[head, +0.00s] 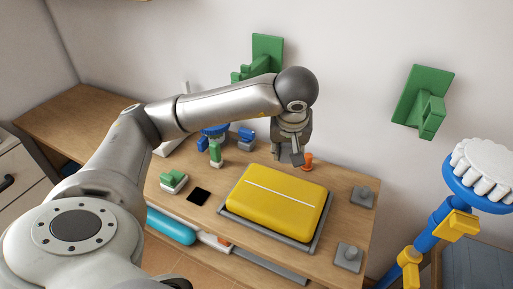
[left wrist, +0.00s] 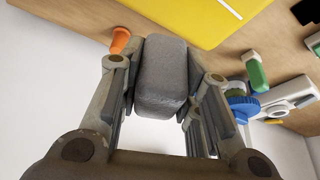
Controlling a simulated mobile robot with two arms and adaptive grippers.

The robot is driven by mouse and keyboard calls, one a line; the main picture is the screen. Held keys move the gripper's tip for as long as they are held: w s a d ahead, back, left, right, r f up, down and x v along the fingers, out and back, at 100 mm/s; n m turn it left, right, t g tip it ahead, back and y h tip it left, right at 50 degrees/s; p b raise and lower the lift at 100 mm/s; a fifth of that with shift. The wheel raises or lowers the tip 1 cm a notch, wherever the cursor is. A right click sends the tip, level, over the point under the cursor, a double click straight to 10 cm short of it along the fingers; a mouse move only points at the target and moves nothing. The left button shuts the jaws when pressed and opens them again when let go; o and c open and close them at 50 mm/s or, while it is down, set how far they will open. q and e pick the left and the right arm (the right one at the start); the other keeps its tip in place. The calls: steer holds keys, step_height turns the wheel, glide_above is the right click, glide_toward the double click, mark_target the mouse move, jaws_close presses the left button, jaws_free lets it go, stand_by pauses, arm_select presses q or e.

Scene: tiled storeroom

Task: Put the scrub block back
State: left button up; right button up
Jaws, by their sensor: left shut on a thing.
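The scrub block (left wrist: 162,75) is a dark grey block with rounded edges. In the left wrist view it sits between the two fingers of my left gripper (left wrist: 160,100), which is shut on it. In the head view my left gripper (head: 289,155) points down over the back of the wooden table, just behind the yellow case (head: 280,200). The block is hard to make out there against the grey fingers. Whether its lower end touches the table is unclear. My right gripper is not in view.
The yellow case lies in a grey tray (head: 263,236). An orange peg (head: 306,161) stands close right of my left gripper. Two grey knobbed pieces (head: 363,196) (head: 348,257) sit at right. Green brackets (head: 418,100) (head: 266,48) are on the wall. A blue-yellow brush (head: 444,205) rises at right.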

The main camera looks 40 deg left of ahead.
arm_select(q)
steer(key=shift+s+a+f, duration=0.1)
steer(key=shift+a+f, duration=0.4)
steer(key=shift+f, duration=0.05)
steer(key=shift+a+f+n, duration=0.15)
steer(key=shift+a+n, duration=0.15)
steer(key=w+a+f, duration=0.2)
steer(key=w+f, duration=0.1)
steer(key=w+a+f+p, duration=0.1)
steer(key=w+a+f, duration=0.1)
steer(key=w+a, duration=0.1)
steer(key=w+a+f, duration=0.2)
steer(key=w+f, duration=0.1)
steer(key=w, duration=0.1)
steer(key=shift+w+a+f+p, duration=0.15)
steer(key=shift+a+f+p, duration=0.15)
steer(key=shift+w+a+f, duration=0.25)
steer(key=shift+w+f, duration=0.05)
steer(key=shift+f, duration=0.25)
step_height(320, 180, down, 3)
steer(key=shift+f+p, duration=0.1)
steer(key=shift+p, duration=0.4)
